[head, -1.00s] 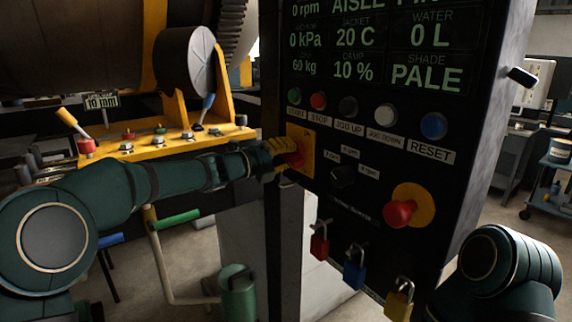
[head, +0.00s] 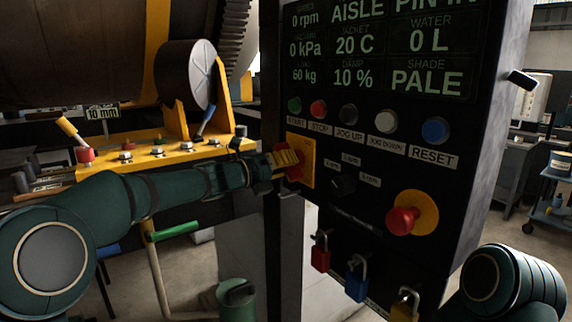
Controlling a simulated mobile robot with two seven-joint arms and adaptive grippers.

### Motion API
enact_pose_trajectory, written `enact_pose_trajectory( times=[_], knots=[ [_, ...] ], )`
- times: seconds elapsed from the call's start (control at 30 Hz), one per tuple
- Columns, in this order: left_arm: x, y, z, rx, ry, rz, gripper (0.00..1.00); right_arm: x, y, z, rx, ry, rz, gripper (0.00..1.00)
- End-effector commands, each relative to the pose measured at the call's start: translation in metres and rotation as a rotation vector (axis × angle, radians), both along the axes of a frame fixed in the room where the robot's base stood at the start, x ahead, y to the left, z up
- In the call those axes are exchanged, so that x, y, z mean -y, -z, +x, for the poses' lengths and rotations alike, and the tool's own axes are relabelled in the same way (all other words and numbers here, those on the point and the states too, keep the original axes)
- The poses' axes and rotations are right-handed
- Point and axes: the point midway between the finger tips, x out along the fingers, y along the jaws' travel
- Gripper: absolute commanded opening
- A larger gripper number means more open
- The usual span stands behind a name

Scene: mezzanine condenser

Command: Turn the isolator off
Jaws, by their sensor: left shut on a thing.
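The isolator is a red rotary handle (head: 293,173) on a yellow plate (head: 308,160) at the left edge of the black control panel. My left gripper (head: 288,160) reaches in from the left and is shut on the red handle. Its yellowish fingers cover much of the handle, so the handle's angle is hard to read. My right gripper is not in view; only part of my right arm shows at the lower right.
A red mushroom button (head: 403,220) on a yellow disc is lower right. A red padlock (head: 320,256), blue padlock (head: 356,285) and yellow padlock (head: 404,309) hang below. A yellow machine frame (head: 150,153) stands behind my left arm.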

Motion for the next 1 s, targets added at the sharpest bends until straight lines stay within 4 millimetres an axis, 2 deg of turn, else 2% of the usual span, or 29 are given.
enact_pose_trajectory(
  times=[0.2, 0.23, 0.3, 0.67, 0.77, 1.0],
  knots=[
    [0.0, -0.003, 0.0, 0.004, 0.0, -0.002, 0.0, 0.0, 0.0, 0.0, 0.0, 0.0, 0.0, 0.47],
    [0.0, -0.003, 0.0, 0.004, 0.0, -0.002, 0.33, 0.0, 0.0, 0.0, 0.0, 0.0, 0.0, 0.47],
    [0.0, -0.002, 0.0, 0.004, 0.001, -0.002, 0.55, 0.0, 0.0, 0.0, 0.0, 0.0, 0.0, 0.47],
    [-0.002, -0.001, -0.001, 0.0, -0.001, -0.001, 0.55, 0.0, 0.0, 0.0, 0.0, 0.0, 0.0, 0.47],
    [-0.01, -0.001, -0.006, 0.0, -0.001, 0.0, 0.55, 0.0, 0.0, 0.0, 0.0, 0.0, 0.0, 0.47],
    [-0.048, -0.001, -0.033, 0.0, -0.004, -0.001, 0.55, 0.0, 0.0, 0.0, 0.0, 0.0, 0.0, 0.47]
  ],
)
